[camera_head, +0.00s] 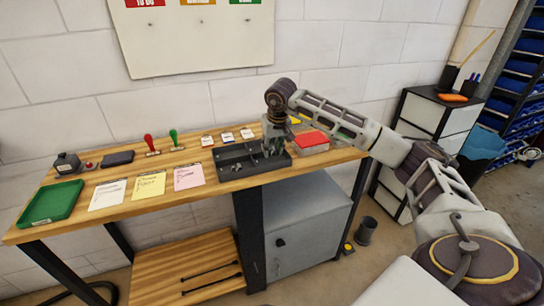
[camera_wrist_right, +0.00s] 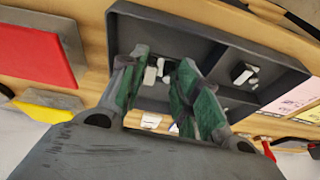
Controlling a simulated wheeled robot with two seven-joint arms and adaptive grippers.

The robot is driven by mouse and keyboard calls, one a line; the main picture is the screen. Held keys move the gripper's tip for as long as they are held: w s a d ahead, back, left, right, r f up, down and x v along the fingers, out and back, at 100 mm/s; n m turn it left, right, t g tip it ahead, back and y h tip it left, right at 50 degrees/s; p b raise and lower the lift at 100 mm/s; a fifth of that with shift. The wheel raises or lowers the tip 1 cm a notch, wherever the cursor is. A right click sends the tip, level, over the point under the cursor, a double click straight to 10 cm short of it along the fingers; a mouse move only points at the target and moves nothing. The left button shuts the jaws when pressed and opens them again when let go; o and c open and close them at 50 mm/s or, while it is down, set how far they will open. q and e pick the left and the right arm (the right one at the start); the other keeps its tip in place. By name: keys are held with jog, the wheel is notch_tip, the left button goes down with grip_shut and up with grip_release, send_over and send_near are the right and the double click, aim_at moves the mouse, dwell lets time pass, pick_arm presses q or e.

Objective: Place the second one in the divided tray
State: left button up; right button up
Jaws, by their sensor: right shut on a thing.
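The dark grey divided tray (camera_head: 222,172) lies on the wooden bench; its rim and dividers also fill the upper wrist view (camera_wrist_right: 200,30). A small white-and-dark piece (camera_wrist_right: 243,73) lies in one of its compartments. My right gripper (camera_head: 270,150) reaches down over the right part of the tray. In the wrist view its green-padded fingers (camera_wrist_right: 165,62) are shut on a small pale piece (camera_wrist_right: 160,70), partly hidden between them. I cannot tell whether this piece touches the tray floor. My left gripper is in neither view.
A red-lidded box (camera_head: 312,141) stands close to the right of the tray. Several small white cards (camera_head: 227,137) lie behind it. Pink (camera_head: 188,177), yellow (camera_head: 149,186) and white (camera_head: 108,194) notes lie left, beside a green tray (camera_head: 52,203). Red and green stamps (camera_head: 174,138) stand behind.

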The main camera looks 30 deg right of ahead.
aim_at(272, 154)
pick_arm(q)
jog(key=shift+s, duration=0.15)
pick_arm(e)
jog(key=shift+f, duration=0.1)
jog(key=shift+f, duration=1.75)
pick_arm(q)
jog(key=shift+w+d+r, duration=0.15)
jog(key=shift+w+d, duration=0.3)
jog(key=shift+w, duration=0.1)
pick_arm(e)
jog(key=shift+f, duration=0.15)
jog(key=o, duration=0.9)
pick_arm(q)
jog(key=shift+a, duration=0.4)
pick_arm(e)
jog(key=shift+o, duration=0.2)
